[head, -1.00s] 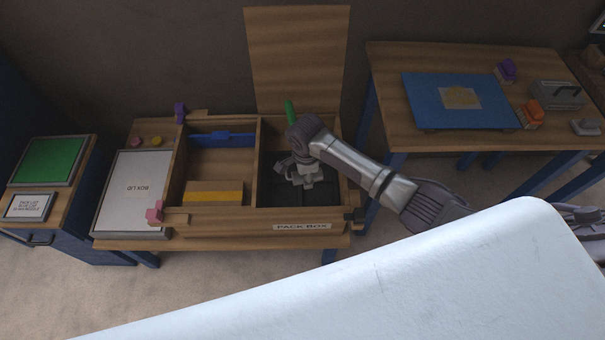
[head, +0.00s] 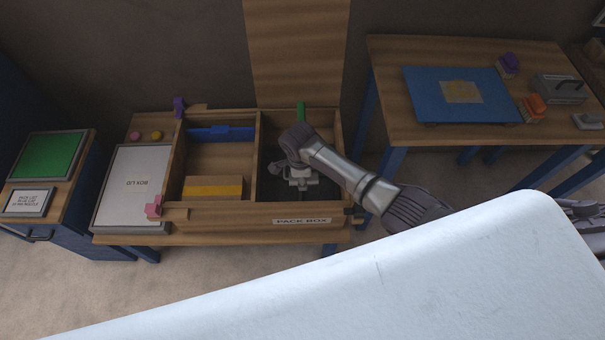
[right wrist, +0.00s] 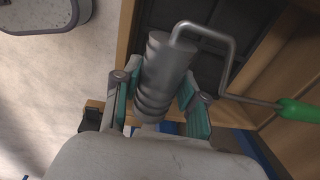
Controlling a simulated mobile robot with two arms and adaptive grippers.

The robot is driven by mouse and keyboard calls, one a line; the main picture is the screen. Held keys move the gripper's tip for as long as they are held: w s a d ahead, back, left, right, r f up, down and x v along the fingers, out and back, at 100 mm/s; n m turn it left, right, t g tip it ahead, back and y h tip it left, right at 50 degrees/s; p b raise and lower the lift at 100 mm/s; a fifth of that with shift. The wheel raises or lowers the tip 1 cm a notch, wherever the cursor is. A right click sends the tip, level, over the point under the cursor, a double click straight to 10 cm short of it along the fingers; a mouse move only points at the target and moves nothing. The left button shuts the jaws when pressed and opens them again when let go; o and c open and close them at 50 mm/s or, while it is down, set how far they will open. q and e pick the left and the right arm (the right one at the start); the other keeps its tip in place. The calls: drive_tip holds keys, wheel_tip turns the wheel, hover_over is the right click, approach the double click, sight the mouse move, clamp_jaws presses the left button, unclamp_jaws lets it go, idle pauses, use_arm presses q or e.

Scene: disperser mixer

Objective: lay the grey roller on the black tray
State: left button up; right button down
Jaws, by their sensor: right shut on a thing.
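The grey roller (right wrist: 163,72) is a ribbed cylinder on a bent metal rod with a green handle (right wrist: 299,110). My right gripper (right wrist: 160,95) is shut on the roller, with a finger on each side. In the head view my right gripper (head: 300,178) is over the right compartment of the pack box, and the green handle (head: 301,112) sticks up behind it near the back wall. The black tray (head: 271,186) lies in that compartment, partly hidden by the gripper. It also shows in the right wrist view (right wrist: 203,58). I cannot tell whether roller and tray touch.
The pack box's wooden front wall (head: 245,218) and divider (head: 257,160) surround the gripper. The left compartment holds a yellow block (head: 213,190) and a blue piece (head: 220,133). A lid panel (head: 132,185) lies to the left. A table with a blue mat (head: 425,100) stands right.

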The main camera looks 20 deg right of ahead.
drive_tip(key=shift+f+b, duration=2.6)
drive_tip(key=shift+f, duration=1.55)
drive_tip(key=shift+f+b, duration=0.35)
drive_tip(key=shift+f, duration=0.1)
drive_tip(key=c, duration=0.7)
unclamp_jaws()
drive_tip(key=shift+c, duration=0.2)
drive_tip(key=shift+o, duration=0.9)
drive_tip(key=shift+f, duration=0.15)
